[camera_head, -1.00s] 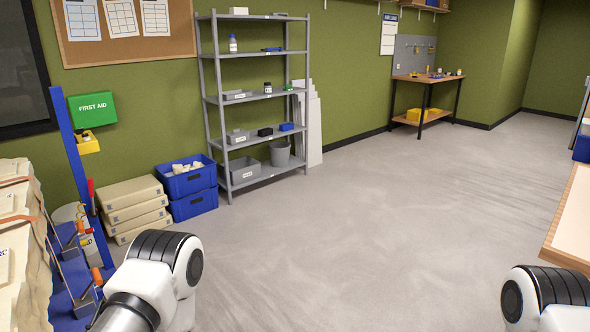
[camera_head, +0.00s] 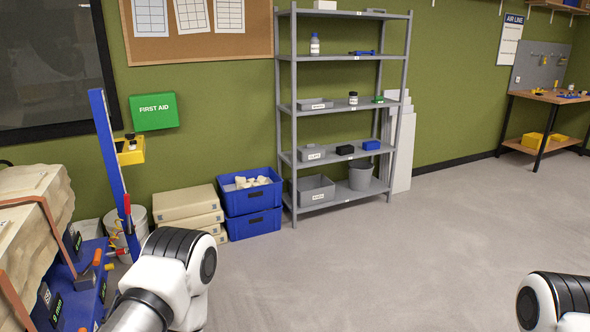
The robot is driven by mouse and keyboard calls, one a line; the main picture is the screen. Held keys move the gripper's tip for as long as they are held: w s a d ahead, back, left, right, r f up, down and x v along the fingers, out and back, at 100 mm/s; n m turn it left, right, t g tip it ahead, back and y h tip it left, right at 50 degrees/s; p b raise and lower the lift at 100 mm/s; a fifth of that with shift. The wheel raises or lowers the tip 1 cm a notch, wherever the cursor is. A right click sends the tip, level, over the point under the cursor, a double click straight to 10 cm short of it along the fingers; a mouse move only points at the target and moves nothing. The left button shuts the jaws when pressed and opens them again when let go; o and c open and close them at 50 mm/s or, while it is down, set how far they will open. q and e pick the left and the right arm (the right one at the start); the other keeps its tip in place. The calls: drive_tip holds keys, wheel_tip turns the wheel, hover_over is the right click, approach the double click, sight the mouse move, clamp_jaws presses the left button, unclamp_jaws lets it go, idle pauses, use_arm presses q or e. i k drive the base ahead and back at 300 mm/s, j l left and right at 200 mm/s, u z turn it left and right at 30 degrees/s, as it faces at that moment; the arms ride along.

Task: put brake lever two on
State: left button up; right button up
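At the left edge, a blue cart frame (camera_head: 88,290) carries a large pale block (camera_head: 35,205) with brown straps. Orange and red handles sit low on the frame: an orange one (camera_head: 97,258) on a grey block, and a red one (camera_head: 120,252) close by. A further red handle (camera_head: 127,205) is on the blue upright post. I cannot tell which of these, if any, is brake lever two. Dark panels with green marks sit beside them. Only white and black links of my two arms show at the bottom; neither gripper is in view.
Beside the cart are a white bucket (camera_head: 135,218), stacked beige slabs (camera_head: 190,205) and stacked blue crates (camera_head: 250,222). A grey shelf rack (camera_head: 286,130) stands against the green wall. The floor (camera_head: 400,265) at centre and right is clear. A workbench (camera_head: 545,97) stands far right.

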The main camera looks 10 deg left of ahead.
sight(130, 229)
drive_tip(key=i+u, duration=0.6)
drive_tip(key=u, duration=0.25)
drive_tip(key=i+l+u, duration=0.15)
drive_tip(key=u, duration=0.25)
drive_tip(key=i+l+u, duration=0.25)
drive_tip(key=u, duration=0.15)
drive_tip(key=i+z, duration=0.1)
drive_tip(key=i, duration=0.45)
drive_tip(key=i+j+z, duration=0.15)
drive_tip(key=i, duration=0.35)
drive_tip(key=i+j+z, duration=0.1)
drive_tip(key=i, duration=0.45)
